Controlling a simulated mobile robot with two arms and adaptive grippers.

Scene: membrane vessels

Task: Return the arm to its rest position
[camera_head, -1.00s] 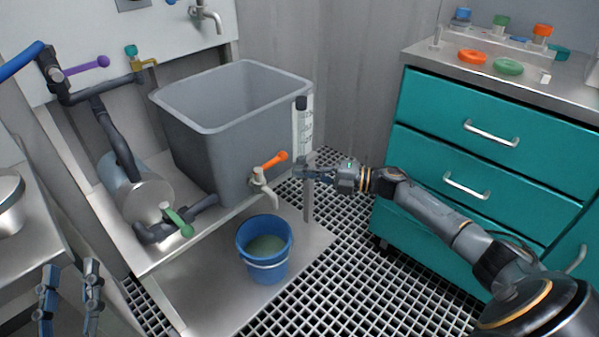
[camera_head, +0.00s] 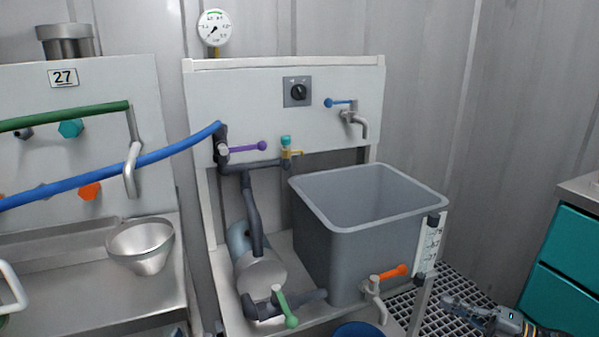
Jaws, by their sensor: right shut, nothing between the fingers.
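My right gripper (camera_head: 452,306) is at the lower right, shut and empty, its fingers pointing left. It is over the floor grating, right of the grey tank's orange-handled tap (camera_head: 390,273), and touches nothing that I can see. Most of my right arm is below the picture. Only what look like the two fingertips of my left gripper (camera_head: 199,329) show at the bottom edge, left of the green-handled valve (camera_head: 286,308). They are apart with a gap between them; the rest of that gripper is hidden.
The grey tank (camera_head: 340,250) stands in the middle with a level scale (camera_head: 429,248) at its right corner. A blue bucket (camera_head: 358,330) is cut off below. Teal drawers (camera_head: 566,260) stand at right. A steel funnel (camera_head: 141,245) and blue hose (camera_head: 120,169) are at left.

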